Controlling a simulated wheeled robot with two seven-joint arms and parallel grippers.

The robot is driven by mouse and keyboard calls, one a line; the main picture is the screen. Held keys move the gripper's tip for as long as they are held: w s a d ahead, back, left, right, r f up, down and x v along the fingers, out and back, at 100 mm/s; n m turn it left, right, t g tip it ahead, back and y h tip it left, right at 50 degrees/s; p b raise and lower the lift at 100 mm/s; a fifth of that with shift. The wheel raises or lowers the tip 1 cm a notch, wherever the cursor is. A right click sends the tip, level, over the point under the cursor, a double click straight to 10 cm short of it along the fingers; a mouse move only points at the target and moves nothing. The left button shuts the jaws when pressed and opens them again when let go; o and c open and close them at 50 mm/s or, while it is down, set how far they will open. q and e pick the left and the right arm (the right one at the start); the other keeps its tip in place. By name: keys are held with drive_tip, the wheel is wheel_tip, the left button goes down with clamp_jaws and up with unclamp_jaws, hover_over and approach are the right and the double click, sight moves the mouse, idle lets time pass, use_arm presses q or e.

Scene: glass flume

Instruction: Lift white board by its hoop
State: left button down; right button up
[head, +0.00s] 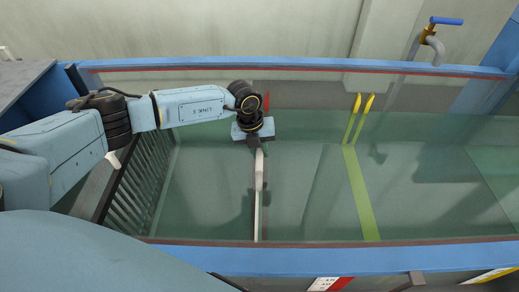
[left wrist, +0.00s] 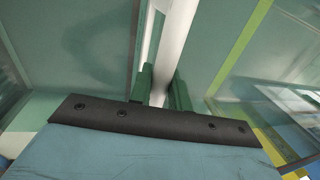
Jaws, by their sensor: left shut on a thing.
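The white board (head: 257,215) stands in the glass flume and shows nearly edge-on as a narrow white strip below my left gripper. Its paler, wider upper part (head: 259,170), which seems to be the hoop, rises to the gripper. My left gripper (head: 257,148) reaches in from above and is shut on this upper part. In the left wrist view, the white piece (left wrist: 172,50) runs between the two green fingers (left wrist: 163,88). The fingers hide the exact grip on the hoop. My right gripper is not in view.
A yellow-green board (head: 361,195) with two yellow prongs (head: 359,104) stands to the right in the flume. Blue rails (head: 300,64) edge the flume at back and front. A dark grating (head: 137,175) is at the left end. A blue-handled tap (head: 432,40) is above the back rail.

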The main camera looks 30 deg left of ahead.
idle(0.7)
use_arm(q)
drive_tip(key=shift+w+r, duration=0.15)
drive_tip(key=shift+r, duration=0.15)
wheel_tip(320, 180, up, 11)
drive_tip(key=p, duration=0.9)
idle(0.8)
drive_tip(key=shift+f, duration=0.15)
wheel_tip(320, 180, up, 11)
drive_tip(key=p, duration=0.5)
idle(1.4)
idle(0.4)
